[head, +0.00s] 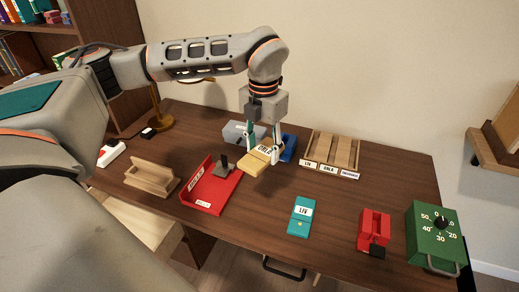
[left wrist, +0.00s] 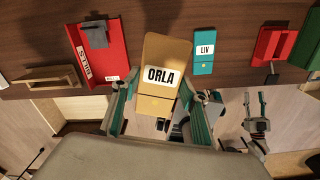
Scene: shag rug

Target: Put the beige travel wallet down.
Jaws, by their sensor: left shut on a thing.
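The beige travel wallet (head: 254,163) has a white label reading ORLA, clear in the left wrist view (left wrist: 158,76). My left gripper (head: 261,146) is shut on it, one finger on each side, and points down over the table's middle. I cannot tell for sure whether the wallet touches the tabletop. A teal wallet labelled LIV (head: 300,216) lies flat to its right. A wooden slotted tray (head: 346,149) stands behind, with name labels along its front, LIV and ORLA among them. My right gripper (left wrist: 256,100) shows small in the left wrist view, its fingers apart and empty.
A red tray (head: 212,196) with a dark grey stamp-like piece lies left of the wallet. A wooden holder (head: 151,179) is farther left. A grey and blue item sits behind the gripper. A red block (head: 373,229) and green timer (head: 434,234) stand right. Bare table surrounds the teal wallet.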

